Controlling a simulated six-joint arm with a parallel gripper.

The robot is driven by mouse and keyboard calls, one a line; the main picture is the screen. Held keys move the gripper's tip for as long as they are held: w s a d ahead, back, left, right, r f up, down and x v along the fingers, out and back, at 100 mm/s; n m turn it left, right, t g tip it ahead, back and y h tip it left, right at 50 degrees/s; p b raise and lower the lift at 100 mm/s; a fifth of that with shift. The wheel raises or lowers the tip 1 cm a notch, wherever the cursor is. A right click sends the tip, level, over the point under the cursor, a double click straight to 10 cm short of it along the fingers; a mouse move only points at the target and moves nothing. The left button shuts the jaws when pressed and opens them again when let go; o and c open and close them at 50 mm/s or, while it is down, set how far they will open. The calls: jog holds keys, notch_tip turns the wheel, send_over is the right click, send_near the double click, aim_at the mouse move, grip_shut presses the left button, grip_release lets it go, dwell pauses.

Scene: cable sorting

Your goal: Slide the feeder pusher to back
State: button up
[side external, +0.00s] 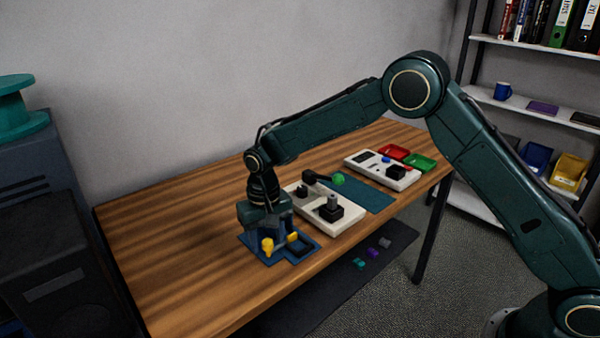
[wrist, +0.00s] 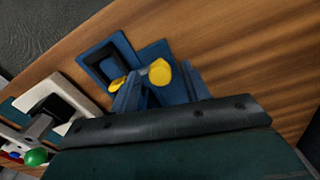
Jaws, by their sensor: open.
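The feeder is a low blue base (side external: 302,252) with a dark square pocket, near the table's front edge. It also shows in the wrist view (wrist: 98,52). A round yellow knob (side external: 267,244), apparently the pusher's, stands upright on it and shows in the wrist view (wrist: 160,72). A second yellow piece (side external: 292,237) is beside the pocket, partly hidden. My gripper (side external: 279,240) is low over the feeder, pointing down, with its fingers apart. In the wrist view my gripper (wrist: 153,87) has the round knob near its finger gap; I cannot tell whether they touch.
A white fixture box (side external: 342,222) with black parts stands close to the right of the feeder. Beyond it are a teal mat (side external: 370,197), another white box (side external: 402,180), and red (side external: 393,152) and green (side external: 420,162) trays. The table left of the feeder is clear.

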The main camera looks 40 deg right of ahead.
grip_shut()
jog(key=shift+w, duration=4.5)
jog(key=shift+r, duration=0.1)
grip_release()
jog(key=shift+s+d, duration=0.1)
jog(key=shift+s, duration=0.1)
jog(key=shift+s, duration=0.1)
